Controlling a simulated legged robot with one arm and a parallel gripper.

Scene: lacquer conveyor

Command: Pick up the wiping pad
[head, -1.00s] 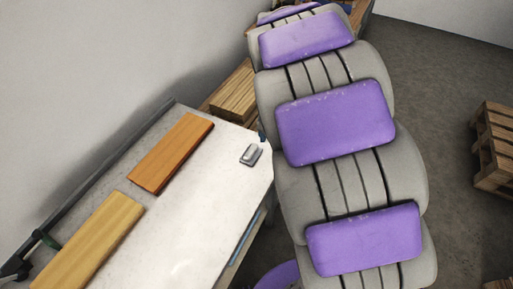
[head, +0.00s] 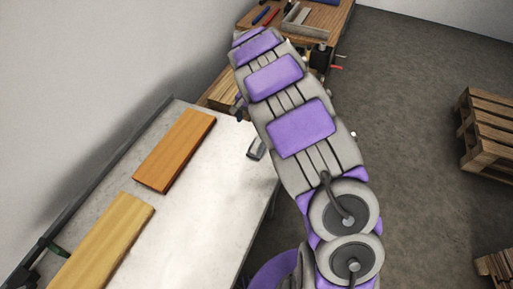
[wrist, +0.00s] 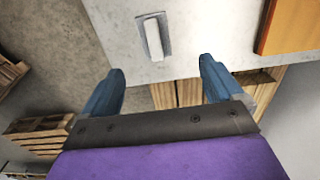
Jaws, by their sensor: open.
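The wiping pad, a small grey block with a pale top (head: 256,149), lies near the right edge of the light table (head: 205,220). My arm partly covers it in the head view. In the wrist view the wiping pad (wrist: 153,38) lies flat on the table, beyond my fingertips and roughly in line with the gap between them. My gripper (wrist: 161,72) is open and empty, with its two blue fingers apart. It does not touch the pad. In the head view the arm hides most of the gripper.
An orange board (head: 175,150) and a yellow board (head: 103,242) lie on the table's left side. A workbench with tools (head: 317,17) stands at the back. Wooden pallets (head: 488,135) stand on the floor at right. Table around the pad is clear.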

